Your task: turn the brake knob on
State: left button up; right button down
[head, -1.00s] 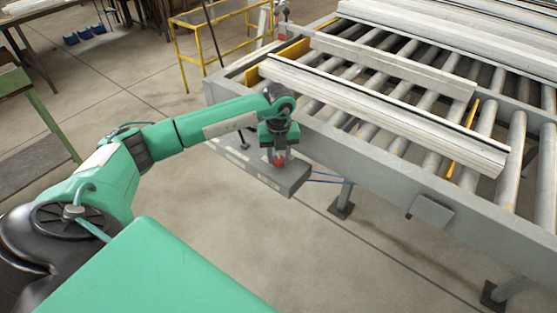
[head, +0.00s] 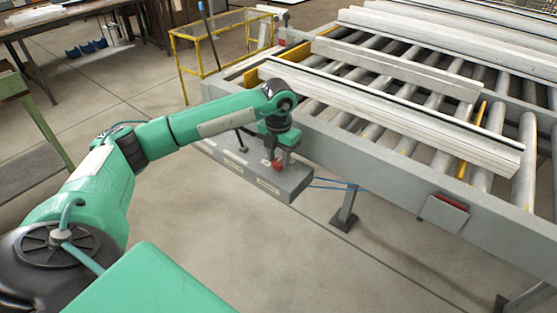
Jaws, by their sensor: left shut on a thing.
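My left gripper (head: 278,160) points down from above and is shut on the red knob. The fingers partly cover the knob, so its turn angle cannot be read. A small black lever (head: 241,146) stands on the same box, left of the gripper. My right gripper is not in view.
The roller table (head: 400,165) carries long pale profiles (head: 390,115). A small box with a red face (head: 452,202) sits on its front rail. A yellow railing (head: 215,40) stands behind my left arm. Floor in front is clear.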

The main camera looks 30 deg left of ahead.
aim_at(279, 160)
pick_arm(q)
jog(key=shift+r+m, duration=0.1)
jog(key=shift+m, duration=0.2)
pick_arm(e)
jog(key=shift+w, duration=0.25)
pick_arm(q)
jog(key=o, duration=1)
notch_tip(279, 160, up, 14)
jog(key=b, duration=0.2)
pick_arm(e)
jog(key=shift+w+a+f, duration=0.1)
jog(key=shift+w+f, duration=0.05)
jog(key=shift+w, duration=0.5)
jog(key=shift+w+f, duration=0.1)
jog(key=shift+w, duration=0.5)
